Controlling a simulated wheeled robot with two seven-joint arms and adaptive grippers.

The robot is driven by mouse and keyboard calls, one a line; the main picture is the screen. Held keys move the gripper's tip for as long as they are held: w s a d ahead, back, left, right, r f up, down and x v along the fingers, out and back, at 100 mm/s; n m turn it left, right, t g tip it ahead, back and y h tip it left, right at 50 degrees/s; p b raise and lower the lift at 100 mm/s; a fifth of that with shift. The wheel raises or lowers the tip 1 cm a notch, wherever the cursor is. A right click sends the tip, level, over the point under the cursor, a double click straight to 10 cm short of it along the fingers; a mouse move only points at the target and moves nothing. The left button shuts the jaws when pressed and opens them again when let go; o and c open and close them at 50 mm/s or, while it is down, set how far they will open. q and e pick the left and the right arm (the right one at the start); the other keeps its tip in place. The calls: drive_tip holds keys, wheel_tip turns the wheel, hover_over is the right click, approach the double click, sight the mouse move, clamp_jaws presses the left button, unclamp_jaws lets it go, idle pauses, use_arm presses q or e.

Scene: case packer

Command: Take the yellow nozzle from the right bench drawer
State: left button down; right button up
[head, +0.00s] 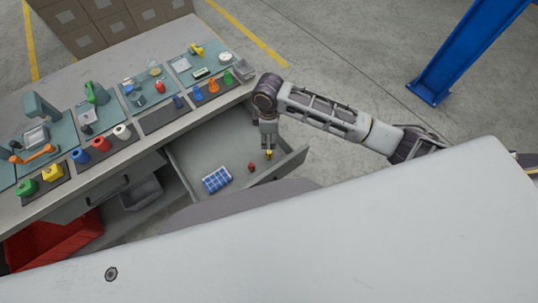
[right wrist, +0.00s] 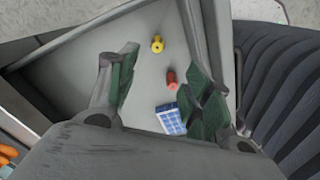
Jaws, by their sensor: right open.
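The right bench drawer (head: 199,150) is pulled open below the bench top. In the head view the yellow nozzle (head: 269,154) shows just below my right gripper (head: 268,141), near the drawer's right end. In the right wrist view the yellow nozzle (right wrist: 157,44) lies on the drawer floor, between the directions of the two fingers but beyond their tips. My right gripper (right wrist: 158,75) is open and empty, pointing down into the drawer. I cannot tell its exact height above the nozzle. My left gripper is not in view.
The bench top (head: 150,148) carries mats with several coloured parts. A red bin (head: 50,245) stands at lower left. The drawer's left part is bare.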

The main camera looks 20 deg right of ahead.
sight(269, 152)
drive_tip(key=shift+f, duration=0.1)
idle(0.3)
drive_tip(key=shift+w+f, duration=0.1)
drive_tip(key=shift+f, duration=4.15)
drive_tip(key=shift+w+d+f, duration=0.15)
drive_tip(key=shift+f, duration=2.45)
drive_tip(key=shift+c, duration=0.4)
clamp_jaws()
drive_tip(key=shift+r, duration=0.1)
